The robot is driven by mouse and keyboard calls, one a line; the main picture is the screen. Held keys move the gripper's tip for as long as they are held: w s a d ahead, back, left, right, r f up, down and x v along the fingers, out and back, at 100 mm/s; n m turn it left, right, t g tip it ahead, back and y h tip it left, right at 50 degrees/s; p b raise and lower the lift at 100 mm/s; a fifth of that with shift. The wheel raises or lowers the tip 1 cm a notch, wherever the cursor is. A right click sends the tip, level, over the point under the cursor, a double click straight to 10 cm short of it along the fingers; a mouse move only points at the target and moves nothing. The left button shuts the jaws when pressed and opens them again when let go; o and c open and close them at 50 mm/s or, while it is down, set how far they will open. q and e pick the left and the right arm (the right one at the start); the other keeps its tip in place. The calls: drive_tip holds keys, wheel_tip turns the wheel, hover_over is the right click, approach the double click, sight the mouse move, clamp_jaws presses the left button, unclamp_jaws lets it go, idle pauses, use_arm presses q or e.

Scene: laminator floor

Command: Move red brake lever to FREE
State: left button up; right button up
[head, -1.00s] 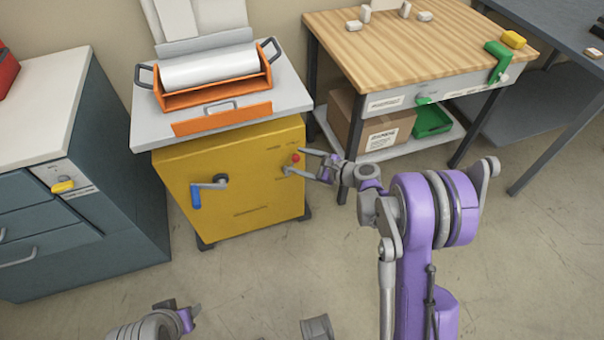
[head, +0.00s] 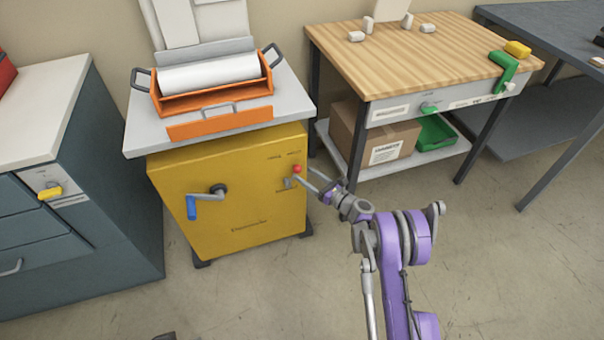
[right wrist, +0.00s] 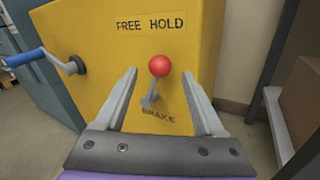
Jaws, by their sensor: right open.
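The red brake lever has a red ball knob (right wrist: 160,66) on a short grey stem, on the front of the yellow cabinet (right wrist: 95,30). In the right wrist view its stem leans up and right from its pivot, with the knob under the HOLD lettering and FREE to its left. The lever also shows in the head view (head: 297,169) at the cabinet's upper right. My right gripper (right wrist: 159,72) is open, its fingers on either side of the lever with gaps; no contact shows. It also shows in the head view (head: 307,176). Only a dark scrap, perhaps my left gripper (head: 164,336), shows at the bottom edge.
A crank with a blue handle (head: 192,207) sticks out of the cabinet front, left of the lever. An orange roller unit (head: 220,121) sits above. A wooden-topped bench (head: 430,55) with a cardboard box (head: 350,128) stands at right. The floor in front is clear.

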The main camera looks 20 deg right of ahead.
drive_tip(key=shift+x, duration=1.45)
clamp_jaws()
idle(0.3)
